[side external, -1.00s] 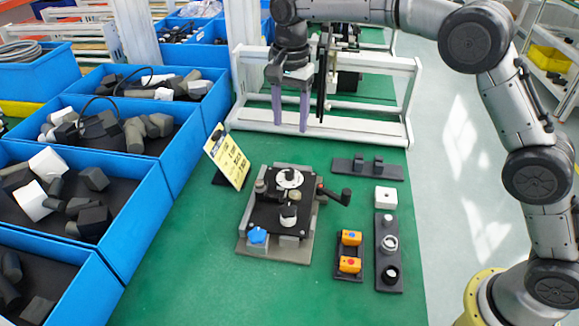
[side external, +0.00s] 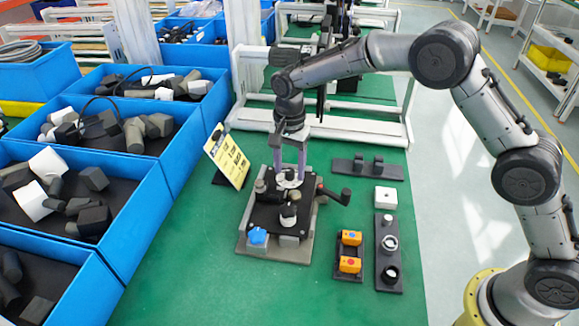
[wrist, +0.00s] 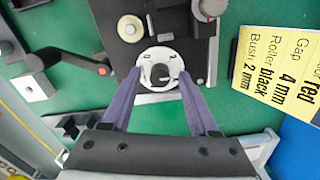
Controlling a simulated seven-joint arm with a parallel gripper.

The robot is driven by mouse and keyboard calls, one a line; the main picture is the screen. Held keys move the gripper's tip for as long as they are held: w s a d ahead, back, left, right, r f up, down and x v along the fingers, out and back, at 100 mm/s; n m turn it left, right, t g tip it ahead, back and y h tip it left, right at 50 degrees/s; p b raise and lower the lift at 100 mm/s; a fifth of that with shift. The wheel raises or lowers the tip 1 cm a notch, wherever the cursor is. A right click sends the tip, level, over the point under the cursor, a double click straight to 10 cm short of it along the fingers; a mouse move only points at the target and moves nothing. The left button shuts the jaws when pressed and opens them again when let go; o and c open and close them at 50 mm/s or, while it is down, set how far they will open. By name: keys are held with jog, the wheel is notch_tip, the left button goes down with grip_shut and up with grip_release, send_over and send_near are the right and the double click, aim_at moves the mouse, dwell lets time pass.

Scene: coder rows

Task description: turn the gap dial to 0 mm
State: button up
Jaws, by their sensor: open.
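The gap dial (wrist: 158,72) is a white disc with a dark knob at its centre, at one end of the black machine (side external: 272,213). It also shows in the side view (side external: 289,179), partly behind my fingers. My gripper (wrist: 160,82) is open, its two purple fingers pointing down at the dial, one on each side of the dark knob. In the side view my gripper (side external: 289,174) is right over the dial. I cannot tell whether the fingers touch it.
A yellow card (side external: 227,156) reading "Gap 4 mm, Roller black, Bush 2 mm" stands left of the machine. A crank handle (side external: 335,195) sticks out right.

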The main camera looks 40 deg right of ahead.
jog(key=shift+f, duration=0.1)
grip_shut()
dwell(0.3)
jog(key=shift+n, duration=0.4)
jog(key=n, duration=0.4)
jog(key=shift+n, duration=0.4)
jog(key=n, duration=1.2)
jog(key=shift+n, duration=0.4)
jog(key=n, duration=0.5)
jog(key=shift+w, duration=0.1)
jog(key=shift+n, duration=0.4)
